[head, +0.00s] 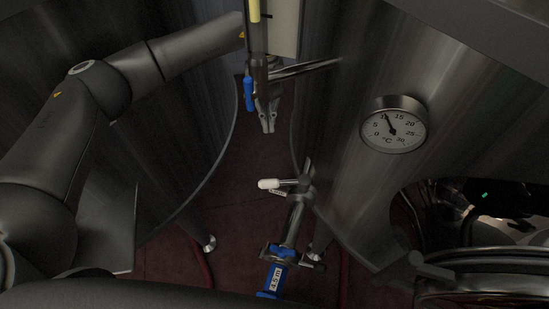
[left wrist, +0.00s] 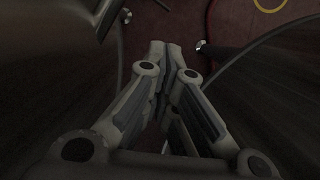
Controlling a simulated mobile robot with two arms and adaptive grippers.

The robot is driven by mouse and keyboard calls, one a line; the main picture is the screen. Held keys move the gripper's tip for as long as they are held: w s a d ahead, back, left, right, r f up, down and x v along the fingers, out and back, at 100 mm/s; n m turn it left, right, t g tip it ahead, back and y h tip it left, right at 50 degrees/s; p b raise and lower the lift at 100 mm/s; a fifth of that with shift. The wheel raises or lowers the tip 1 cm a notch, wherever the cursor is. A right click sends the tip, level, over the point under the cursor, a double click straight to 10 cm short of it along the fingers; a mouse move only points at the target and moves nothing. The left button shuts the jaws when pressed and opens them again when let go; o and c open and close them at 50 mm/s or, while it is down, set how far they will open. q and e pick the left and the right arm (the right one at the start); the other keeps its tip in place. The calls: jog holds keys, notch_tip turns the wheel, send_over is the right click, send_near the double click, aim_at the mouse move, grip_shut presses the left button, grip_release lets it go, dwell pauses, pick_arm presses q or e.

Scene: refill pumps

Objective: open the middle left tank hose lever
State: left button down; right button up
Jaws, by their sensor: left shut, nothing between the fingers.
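My left gripper (head: 268,126) hangs fingers down between two steel tanks, at upper middle of the head view. Its fingers are shut and empty; in the left wrist view the fingertips (left wrist: 167,48) meet over the dark red floor. A blue lever handle (head: 249,93) hangs just left of the gripper, and I cannot tell whether they touch. A pipe fitting with a white-tipped handle (head: 268,184) stands below and nearer. A blue-handled valve (head: 277,264) with a label is at its lower end. I cannot tell which is the middle left tank hose lever. My right gripper is not seen.
The left tank (head: 205,110) and right tank (head: 350,60) flank a narrow gap of red floor (head: 235,200). A dial thermometer (head: 393,130) sticks out of the right tank. A round hatch (head: 480,285) is at lower right. Grey hoses show in the left wrist view (left wrist: 245,52).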

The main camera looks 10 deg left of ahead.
aim_at(282, 183)
pick_arm(q)
jog(key=s+d+f+p, duration=0.1)
jog(key=s+f+p, duration=0.4)
jog(key=f, duration=0.4)
jog(key=shift+s+f+p, duration=0.15)
jog(key=shift+s+p, duration=0.2)
jog(key=shift+s, duration=0.45)
jog(key=shift+d, duration=0.1)
